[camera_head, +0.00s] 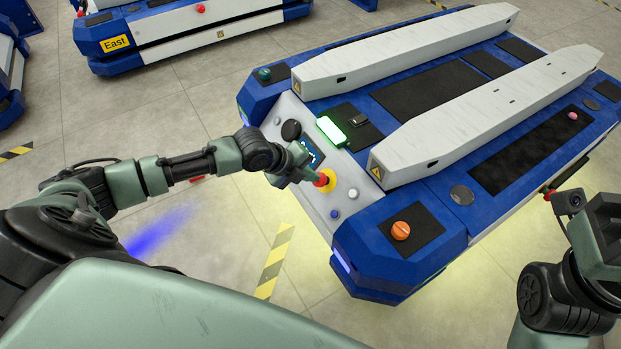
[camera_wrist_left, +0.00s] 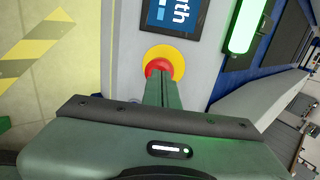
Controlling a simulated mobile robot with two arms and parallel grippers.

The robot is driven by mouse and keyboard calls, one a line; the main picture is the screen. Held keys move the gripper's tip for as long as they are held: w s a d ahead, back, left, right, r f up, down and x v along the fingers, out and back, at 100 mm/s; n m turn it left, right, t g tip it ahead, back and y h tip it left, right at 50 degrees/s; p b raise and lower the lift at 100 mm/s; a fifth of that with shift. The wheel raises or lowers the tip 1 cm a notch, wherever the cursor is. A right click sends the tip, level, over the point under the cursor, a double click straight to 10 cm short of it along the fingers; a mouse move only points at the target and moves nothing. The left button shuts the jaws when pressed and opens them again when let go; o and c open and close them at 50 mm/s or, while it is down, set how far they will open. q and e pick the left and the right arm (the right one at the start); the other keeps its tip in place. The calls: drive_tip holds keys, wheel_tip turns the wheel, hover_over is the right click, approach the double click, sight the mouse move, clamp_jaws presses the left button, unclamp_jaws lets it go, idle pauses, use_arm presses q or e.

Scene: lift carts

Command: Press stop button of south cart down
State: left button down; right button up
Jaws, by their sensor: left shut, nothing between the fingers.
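The cart (camera_head: 352,231) in front of me is blue and white, and its panel screen in the left wrist view (camera_wrist_left: 172,14) shows letters ending in "th". On its sloped end panel is the red stop button (camera_head: 322,180) with a yellow ring (camera_head: 331,184). The red button also shows in the left wrist view (camera_wrist_left: 157,65), partly hidden by my fingers. My left gripper (camera_head: 314,179) is shut and empty, its fingertips at the red button and seemingly touching it. My right gripper (camera_head: 598,222) is at the right edge, away from the panel, its fingers unclear.
The panel also has a lit green-white light (camera_head: 331,131), a black knob (camera_head: 291,130) and small buttons. An orange knob (camera_head: 400,230) sits on the near corner. Another cart, marked East (camera_head: 116,43), stands behind at upper left. The floor left of the panel is clear.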

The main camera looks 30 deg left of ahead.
idle(0.3)
use_arm(q)
drive_tip(key=shift+w+d+f, duration=0.3)
drive_tip(key=shift+w+f, duration=0.1)
drive_tip(key=shift+w, duration=0.2)
drive_tip(key=shift+f, duration=0.1)
drive_tip(key=shift+p, duration=0.3)
